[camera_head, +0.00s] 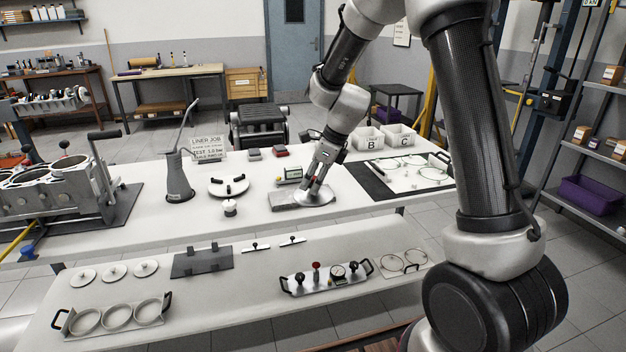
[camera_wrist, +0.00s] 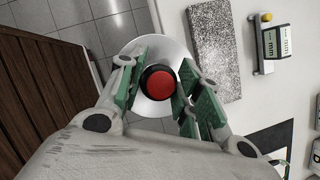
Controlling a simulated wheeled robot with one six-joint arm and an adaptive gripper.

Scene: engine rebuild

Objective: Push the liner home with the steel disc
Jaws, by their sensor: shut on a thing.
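My gripper (camera_wrist: 157,86) is shut on the black, red-topped knob (camera_wrist: 159,84) of a round, pale steel disc (camera_wrist: 150,107). In the head view, the disc (camera_head: 317,196) is below my gripper (camera_head: 313,183) and overlaps a grey plate in the picture. The wrist view shows it apart from that plate, near the table edge. The engine block (camera_head: 62,196) stands at the far left with open round bores. Whether a liner sits in a bore is too small to tell. Several ring-shaped liners (camera_head: 117,318) stand in a handled rack on the front bench.
The grey plate (camera_head: 285,203) and a digital gauge (camera_head: 290,175) lie near the gripper. White bins (camera_head: 368,138) are behind.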

